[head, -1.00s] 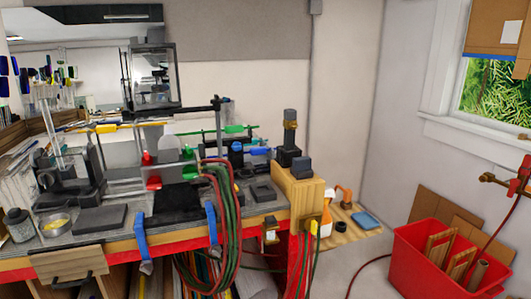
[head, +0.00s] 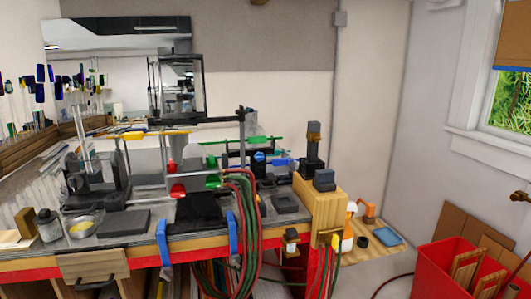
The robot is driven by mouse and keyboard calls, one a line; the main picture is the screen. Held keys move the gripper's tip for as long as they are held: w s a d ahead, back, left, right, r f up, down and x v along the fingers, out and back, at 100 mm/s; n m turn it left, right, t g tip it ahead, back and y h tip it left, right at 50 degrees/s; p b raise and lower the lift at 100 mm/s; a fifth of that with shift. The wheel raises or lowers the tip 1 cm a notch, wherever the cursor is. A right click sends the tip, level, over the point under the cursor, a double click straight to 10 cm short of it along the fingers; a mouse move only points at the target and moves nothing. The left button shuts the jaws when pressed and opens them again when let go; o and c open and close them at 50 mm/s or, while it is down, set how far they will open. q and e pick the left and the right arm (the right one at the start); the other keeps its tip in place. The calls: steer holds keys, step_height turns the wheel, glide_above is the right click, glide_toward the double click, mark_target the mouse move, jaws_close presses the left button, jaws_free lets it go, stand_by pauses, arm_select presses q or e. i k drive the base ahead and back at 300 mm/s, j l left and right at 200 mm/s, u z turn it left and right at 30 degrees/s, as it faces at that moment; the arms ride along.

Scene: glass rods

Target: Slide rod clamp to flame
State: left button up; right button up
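A bench rig holds thin horizontal rods with coloured clamps on them: a red clamp (head: 177,190), a green clamp (head: 213,181) and a blue clamp (head: 280,161). A yellow handle-like piece (head: 135,135) and a green one (head: 255,139) sit on higher rods. I cannot tell which is the rod clamp of the task. A dark upright device with a brass-coloured collar (head: 314,132) stands at the bench's right end, possibly a burner. No flame shows clearly. Neither of my grippers is in view.
The workbench has a red front edge (head: 120,267). Blue bench clamps (head: 163,241) and red and green hoses (head: 243,230) hang at its front. A wooden block (head: 316,207) stands at its right end. A red bin (head: 452,268) stands on the floor at right.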

mark_target(262, 178)
steer(key=i+l, duration=0.2)
steer(key=i, duration=0.25)
steer(key=i+l, duration=0.2)
steer(key=i, duration=0.3)
